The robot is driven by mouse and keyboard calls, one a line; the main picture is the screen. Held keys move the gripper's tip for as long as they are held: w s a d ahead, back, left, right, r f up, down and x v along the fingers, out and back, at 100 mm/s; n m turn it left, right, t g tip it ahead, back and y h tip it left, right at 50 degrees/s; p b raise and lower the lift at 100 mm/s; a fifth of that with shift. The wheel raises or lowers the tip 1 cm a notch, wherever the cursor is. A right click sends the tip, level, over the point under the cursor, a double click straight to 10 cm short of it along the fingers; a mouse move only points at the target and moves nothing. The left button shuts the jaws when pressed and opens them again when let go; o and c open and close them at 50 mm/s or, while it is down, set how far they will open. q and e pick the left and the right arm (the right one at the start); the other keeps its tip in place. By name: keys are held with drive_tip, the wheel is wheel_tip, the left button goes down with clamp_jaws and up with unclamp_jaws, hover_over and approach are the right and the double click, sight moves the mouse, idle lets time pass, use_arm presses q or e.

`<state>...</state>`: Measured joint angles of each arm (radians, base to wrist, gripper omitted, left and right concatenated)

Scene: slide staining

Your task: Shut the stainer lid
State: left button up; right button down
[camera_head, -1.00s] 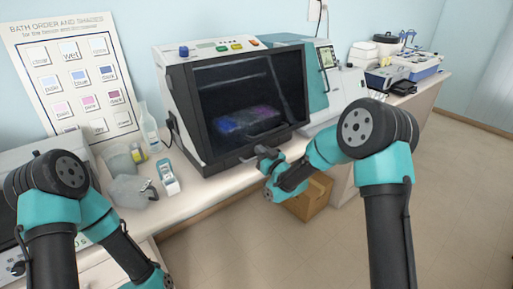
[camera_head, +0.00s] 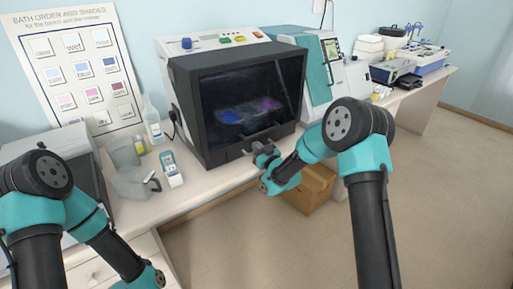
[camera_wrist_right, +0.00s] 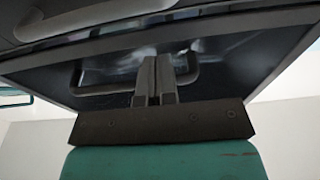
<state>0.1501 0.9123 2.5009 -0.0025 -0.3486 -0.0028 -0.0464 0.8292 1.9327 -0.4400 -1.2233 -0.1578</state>
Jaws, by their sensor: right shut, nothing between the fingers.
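The stainer (camera_head: 190,80) is a white box with a dark front lid (camera_head: 205,110). The lid's smoky window covers the front, and blue and purple patches show through it. I cannot tell if its lower edge sits fully flush. My right gripper (camera_head: 256,148) is at the lid's lower edge, by the handle. In the right wrist view its shut, empty fingers (camera_wrist_right: 154,80) point at the dark lid (camera_wrist_right: 235,62) and overlap the bar handle (camera_wrist_right: 100,90); contact is unclear. My left arm enters from the left; its gripper is out of frame.
A spray bottle (camera_head: 153,122), a grey jug (camera_head: 132,182) and a small white-and-blue device (camera_head: 171,170) stand on the bench left of the stainer. A teal machine (camera_head: 316,75) stands close on its right. A cardboard box (camera_head: 313,188) is on the floor below.

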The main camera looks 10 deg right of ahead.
drive_tip(key=shift+s+d, duration=0.25)
drive_tip(key=shift+s, duration=0.3)
drive_tip(key=s+d+f, duration=0.4)
drive_tip(key=s+f, duration=0.3)
drive_tip(key=s, duration=0.2)
drive_tip(key=shift+f, duration=0.1)
drive_tip(key=s+d+f+m+g+h, duration=0.1)
drive_tip(key=s+f+m+g+h, duration=0.3)
drive_tip(key=f, duration=0.6)
drive_tip(key=s+f+m+g, duration=0.1)
drive_tip(key=s+f+g, duration=0.3)
drive_tip(key=s, duration=0.5)
drive_tip(key=s+d+f+m+g, duration=0.1)
drive_tip(key=s+f+g, duration=0.3)
drive_tip(key=s, duration=0.4)
drive_tip(key=s+f+m+g, duration=0.1)
drive_tip(key=s+f+g, duration=0.3)
drive_tip(key=s, duration=0.5)
drive_tip(key=shift+s+d+f+g+h, duration=0.3)
drive_tip(key=shift+s+f+g, duration=0.05)
drive_tip(key=shift+g, duration=0.25)
